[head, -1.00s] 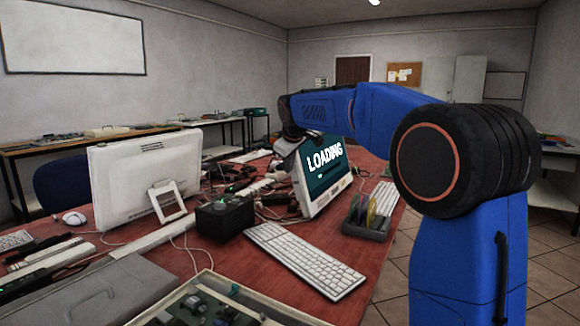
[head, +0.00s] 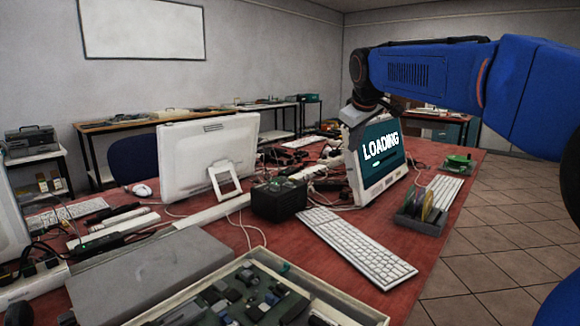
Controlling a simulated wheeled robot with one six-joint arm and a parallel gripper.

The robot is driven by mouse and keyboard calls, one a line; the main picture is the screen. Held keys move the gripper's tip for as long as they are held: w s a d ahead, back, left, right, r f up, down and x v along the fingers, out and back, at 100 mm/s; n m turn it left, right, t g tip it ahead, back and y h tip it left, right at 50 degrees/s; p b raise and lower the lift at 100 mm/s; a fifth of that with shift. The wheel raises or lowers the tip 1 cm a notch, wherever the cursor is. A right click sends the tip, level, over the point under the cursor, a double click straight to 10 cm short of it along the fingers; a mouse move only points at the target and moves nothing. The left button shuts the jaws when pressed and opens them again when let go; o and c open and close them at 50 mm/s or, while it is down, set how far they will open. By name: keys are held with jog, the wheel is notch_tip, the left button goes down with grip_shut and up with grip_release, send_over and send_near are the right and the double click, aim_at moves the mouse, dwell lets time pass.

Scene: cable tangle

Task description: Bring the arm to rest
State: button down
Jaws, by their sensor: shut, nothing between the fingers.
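My blue arm (head: 430,75) reaches in from the right edge, nearly level, high over the red table (head: 290,235). My gripper (head: 366,108) hangs from the dark wrist at the arm's left end, in front of or just above the top edge of the monitor (head: 382,165) that reads LOADING. It is shut and holds nothing. Its fingertips are small and hard to make out. I cannot tell how much room lies between it and the monitor.
A white monitor seen from behind (head: 208,160), a black box (head: 279,200), a keyboard (head: 357,245) and a disc rack (head: 424,215) stand on the table. Tangled cables lie between the monitors. A tray of circuit boards (head: 345,302) is in front. Tiled floor (head: 510,225) is clear at right.

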jog(key=s+d+f+m, duration=0.1)
jog(key=s+f+m, duration=0.1)
jog(key=s+f, duration=0.7)
jog(key=s+d+f+m+g, duration=0.1)
jog(key=s+d+f+m, duration=0.1)
jog(key=s+f, duration=0.8)
jog(key=s+d+f+m+g, duration=0.1)
jog(key=s+f, duration=0.8)
jog(key=s, duration=1.3)
jog(key=shift+s+d+f+m+y, duration=0.15)
jog(key=shift+s+f+m+y, duration=0.2)
jog(key=shift+m, duration=0.55)
